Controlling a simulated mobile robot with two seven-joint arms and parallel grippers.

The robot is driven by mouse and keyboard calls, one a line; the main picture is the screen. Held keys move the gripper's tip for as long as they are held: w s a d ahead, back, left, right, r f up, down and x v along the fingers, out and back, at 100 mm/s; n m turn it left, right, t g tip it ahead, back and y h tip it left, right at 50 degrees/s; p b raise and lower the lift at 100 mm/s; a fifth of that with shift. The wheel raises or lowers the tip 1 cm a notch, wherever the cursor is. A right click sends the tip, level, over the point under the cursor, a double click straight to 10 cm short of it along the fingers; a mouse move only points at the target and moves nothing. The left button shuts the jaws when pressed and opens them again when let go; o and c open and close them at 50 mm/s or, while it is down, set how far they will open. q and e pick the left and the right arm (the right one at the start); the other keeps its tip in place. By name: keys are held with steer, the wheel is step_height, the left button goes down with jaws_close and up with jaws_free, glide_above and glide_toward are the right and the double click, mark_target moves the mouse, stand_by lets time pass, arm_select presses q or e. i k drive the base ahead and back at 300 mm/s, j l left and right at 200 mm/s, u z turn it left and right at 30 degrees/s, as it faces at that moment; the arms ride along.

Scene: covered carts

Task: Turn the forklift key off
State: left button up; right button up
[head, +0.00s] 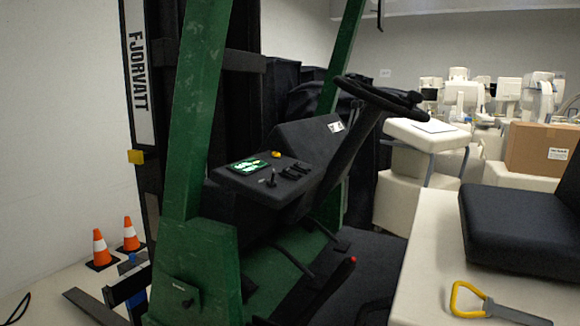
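The green forklift (195,130) fills the middle of the head view. Its dark console (238,185) has a lit green screen (249,165), a yellow round button (276,154) and several small black levers (293,171). A small upright piece (271,179) stands near the console's front edge. It may be the key, but it is too small to tell, and so is its turn position. The screen is lit. Neither of my grippers shows in this view.
The black steering wheel (381,97) rises right of the console. A black seat (520,228) rests on a beige body (430,252) at right, with a yellow loop handle (467,299) in front. Two orange cones (101,247) stand at left. A cardboard box (540,148) and white machines are behind.

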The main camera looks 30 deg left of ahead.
mark_target(271, 182)
steer(key=i+l+u, duration=0.15)
steer(key=u, duration=0.35)
steer(key=i+l+u, duration=0.25)
steer(key=u, duration=0.25)
